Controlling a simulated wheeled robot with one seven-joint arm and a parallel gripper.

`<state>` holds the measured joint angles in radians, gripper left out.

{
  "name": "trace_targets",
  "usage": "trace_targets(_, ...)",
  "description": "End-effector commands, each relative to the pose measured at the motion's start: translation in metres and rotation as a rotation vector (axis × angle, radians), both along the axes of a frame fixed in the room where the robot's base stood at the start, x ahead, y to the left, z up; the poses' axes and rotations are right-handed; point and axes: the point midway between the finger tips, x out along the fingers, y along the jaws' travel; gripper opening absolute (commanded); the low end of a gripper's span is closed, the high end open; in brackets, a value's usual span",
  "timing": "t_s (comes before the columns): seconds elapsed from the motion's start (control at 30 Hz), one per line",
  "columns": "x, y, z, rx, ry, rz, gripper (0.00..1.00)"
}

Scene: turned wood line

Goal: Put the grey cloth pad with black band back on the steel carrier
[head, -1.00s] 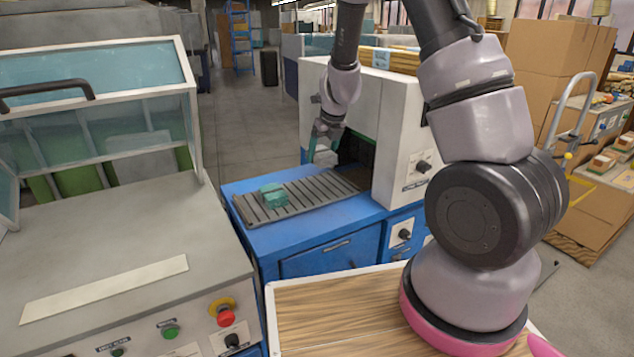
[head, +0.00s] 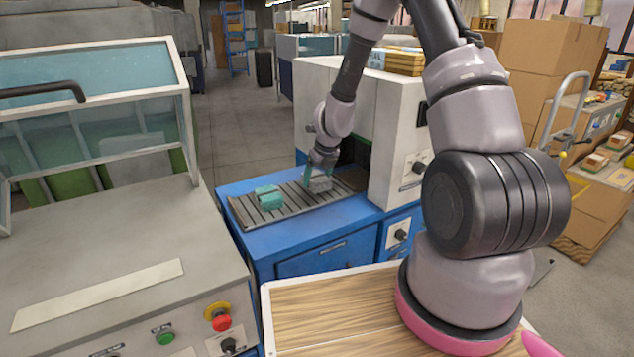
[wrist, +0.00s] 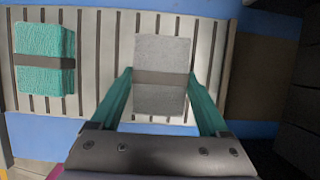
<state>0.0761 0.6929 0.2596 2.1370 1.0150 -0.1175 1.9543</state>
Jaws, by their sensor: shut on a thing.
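The grey cloth pad with a dark band (wrist: 161,76) is between the two teal fingers of my gripper (wrist: 161,78) in the wrist view. The fingers are shut on its left and right sides. The pad also shows in the head view (head: 319,184), under my gripper (head: 314,176). The slatted steel carrier (head: 292,203) lies beneath it on the blue machine bed, and its slats (wrist: 112,82) fill the background of the wrist view. I cannot tell whether the pad touches the slats or is just above them.
A teal pad with a dark band (head: 268,196) sits on the carrier to the left. The white machine housing (head: 398,140) with a dark opening stands right of the carrier. A grey console (head: 110,260) with a glass hood is at left, and a wooden top (head: 330,310) in front.

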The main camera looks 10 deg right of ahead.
Motion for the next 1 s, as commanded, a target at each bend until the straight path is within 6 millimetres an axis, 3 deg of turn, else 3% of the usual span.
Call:
trace_targets(0.1, 0.0, 0.0, -0.013, 0.002, 0.002, -0.001, 0.27)
trace_targets(0.47, 0.0, 0.0, -0.016, 0.001, -0.001, 0.0, 0.27)
trace_targets(0.5, 0.0, 0.0, -0.017, 0.001, -0.001, 0.0, 0.83)
trace_targets(0.57, 0.0, 0.0, -0.016, 0.001, -0.001, 0.0, 1.0)
trace_targets(0.83, 0.0, 0.001, -0.015, 0.001, -0.002, 0.001, 1.0)
trace_targets(1.0, -0.004, -0.001, 0.0, -0.001, -0.003, 0.002, 1.0)
